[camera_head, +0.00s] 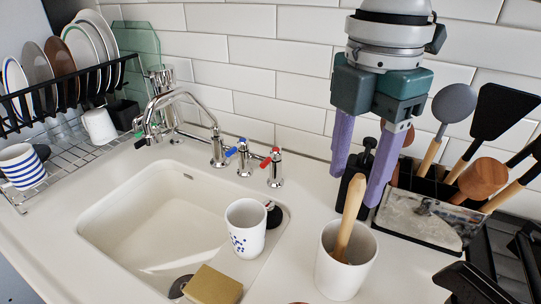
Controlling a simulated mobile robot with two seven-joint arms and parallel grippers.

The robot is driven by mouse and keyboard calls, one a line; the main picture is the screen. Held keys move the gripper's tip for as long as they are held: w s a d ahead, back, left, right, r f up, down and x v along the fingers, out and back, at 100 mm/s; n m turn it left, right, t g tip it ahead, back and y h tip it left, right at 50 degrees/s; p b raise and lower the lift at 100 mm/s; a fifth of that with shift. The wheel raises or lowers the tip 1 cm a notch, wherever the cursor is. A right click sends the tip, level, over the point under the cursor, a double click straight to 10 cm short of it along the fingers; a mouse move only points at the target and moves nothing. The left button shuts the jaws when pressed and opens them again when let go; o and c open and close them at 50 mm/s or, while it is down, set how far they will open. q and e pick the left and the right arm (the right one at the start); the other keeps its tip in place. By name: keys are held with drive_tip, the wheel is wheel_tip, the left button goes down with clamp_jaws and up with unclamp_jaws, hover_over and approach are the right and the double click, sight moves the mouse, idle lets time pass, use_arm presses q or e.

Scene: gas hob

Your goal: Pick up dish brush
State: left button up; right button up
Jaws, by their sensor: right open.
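The dish brush (346,222) stands in a white cup (341,276) on the counter right of the sink. Its wooden handle sticks up and leans slightly right; its head is hidden inside the cup. My right gripper (356,188) comes down from the top with its purple fingers apart. In this view the upper end of the handle shows between the fingertips. I cannot tell whether the fingers touch it. My left gripper is not in view.
A dark soap bottle (370,158) stands behind the fingers. A utensil holder (419,217) full of spatulas and spoons is close on the right. A dotted mug (246,228) and a sponge (212,286) are at the sink (150,215). A dish rack (75,150) stands left.

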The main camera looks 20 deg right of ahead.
sight(352, 208)
drive_tip(key=f, duration=0.6)
drive_tip(key=shift+d+f, duration=0.35)
drive_tip(key=shift+d, duration=0.05)
clamp_jaws()
